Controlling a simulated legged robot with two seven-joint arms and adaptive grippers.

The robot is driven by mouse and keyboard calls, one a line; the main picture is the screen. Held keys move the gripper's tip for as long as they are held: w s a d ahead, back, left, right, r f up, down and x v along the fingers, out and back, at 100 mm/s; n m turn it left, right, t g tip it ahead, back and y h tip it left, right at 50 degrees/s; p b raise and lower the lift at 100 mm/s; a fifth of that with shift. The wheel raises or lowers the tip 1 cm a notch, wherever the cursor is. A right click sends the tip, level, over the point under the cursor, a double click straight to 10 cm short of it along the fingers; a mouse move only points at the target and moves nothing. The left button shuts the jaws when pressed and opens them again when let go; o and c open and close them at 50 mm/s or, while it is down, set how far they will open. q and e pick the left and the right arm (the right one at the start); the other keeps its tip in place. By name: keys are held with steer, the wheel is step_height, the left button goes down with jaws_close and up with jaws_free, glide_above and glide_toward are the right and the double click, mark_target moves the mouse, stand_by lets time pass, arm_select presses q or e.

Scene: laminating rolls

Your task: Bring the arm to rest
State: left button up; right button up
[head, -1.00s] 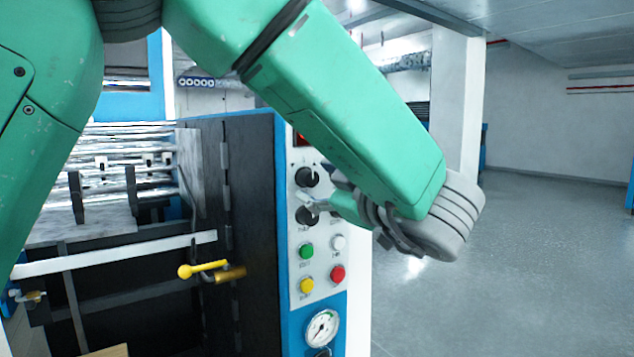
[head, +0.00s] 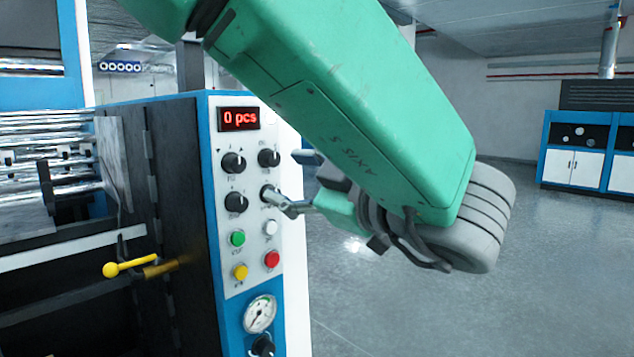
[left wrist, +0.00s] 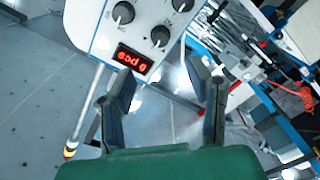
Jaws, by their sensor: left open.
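My left arm, green with a grey ribbed wrist, reaches across the head view. Its gripper (head: 285,202) is beside the lower right black knob of the control panel (head: 253,255); whether it touches the knob is unclear. In the left wrist view the two dark fingers (left wrist: 163,97) are spread apart with nothing between them. The panel's red display (head: 239,118) reads "0 pcs"; the display also shows in the left wrist view (left wrist: 132,60), with black knobs above it. My right gripper is in neither view.
A yellow-knobbed lever (head: 130,266) sticks out of the machine's dark side at left. A pressure gauge (head: 260,314) is low on the panel. Open grey floor (head: 420,315) lies to the right, with a blue and white cabinet (head: 578,150) far back.

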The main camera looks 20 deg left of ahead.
arm_select(q)
steer(key=w+a+f+m+t+h+b, duration=0.1)
steer(key=w+f+m+t+h, duration=0.2)
steer(key=f, duration=0.5)
steer(key=w+a+f+m+t+h+b, duration=0.1)
steer(key=w+a+f+m, duration=0.2)
steer(key=f, duration=0.4)
steer(key=w+f+m+t+h+b, duration=0.25)
steer(key=f+m, duration=0.25)
steer(key=f, duration=0.3)
step_height(320, 180, down, 17)
steer(key=s+a+m+g+h, duration=0.1)
steer(key=s+m+g+h, duration=0.1)
steer(key=m+h, duration=0.3)
steer(key=s+a+f+m+g+h+b, duration=0.25)
steer(key=s+f+m+g+h, duration=0.2)
steer(key=s+f, duration=1.25)
steer(key=s+f+m+g+b, duration=0.1)
steer(key=s+f+g, duration=0.5)
steer(key=s, duration=0.8)
step_height(320, 180, down, 2)
steer(key=shift+s+a+f+m+h+b, duration=0.15)
steer(key=shift+s+a+m+h+b, duration=0.2)
steer(key=shift+m, duration=0.5)
